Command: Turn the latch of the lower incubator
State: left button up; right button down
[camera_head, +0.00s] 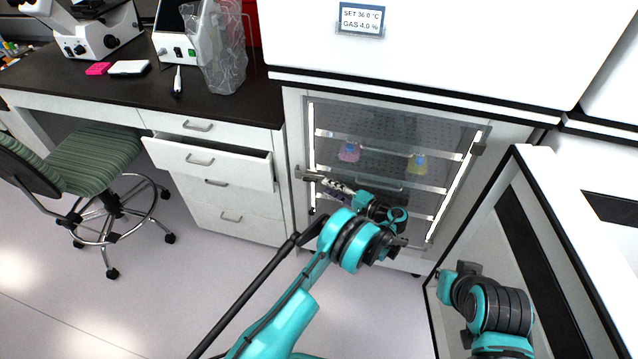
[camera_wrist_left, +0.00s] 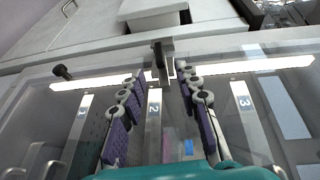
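The lower incubator (camera_head: 400,125) shows its clear inner door shut across lit shelves. Its small grey latch (camera_head: 301,173) is at the left edge of this door. In the left wrist view the latch (camera_wrist_left: 163,58) stands upright between the fingertips. My left gripper (camera_head: 322,181) reaches to the latch from the right. In the wrist view its purple-padded fingers (camera_wrist_left: 160,78) are apart, one on each side of the latch; a gap shows on the left, and contact on the right is unclear. My right gripper is not in view; part of my right arm shows at lower right.
The upper incubator (camera_head: 430,45) is above. A white outer door (camera_head: 575,270) stands open at right. A pulled-out drawer (camera_head: 222,164) is left of the latch. A green stool (camera_head: 92,160) is at left.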

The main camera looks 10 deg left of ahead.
pick_arm(q)
jog(key=v, duration=0.4)
jog(key=shift+d, duration=0.25)
jog(key=a+r+g+h, duration=0.1)
jog(key=a+r+h, duration=0.4)
jog(key=r, duration=0.6)
jog(key=s+a+r+h, duration=0.3)
jog(key=s+a+r, duration=0.3)
jog(key=s+r, duration=0.2)
jog(key=s+d+r+n+t+h, duration=0.1)
jog(key=s+n+h, duration=0.3)
jog(key=s, duration=2.1)
jog(key=h, duration=0.3)
jog(key=shift+s+d+r, duration=0.2)
jog(key=shift+d+r, duration=0.1)
jog(key=shift+d, duration=0.05)
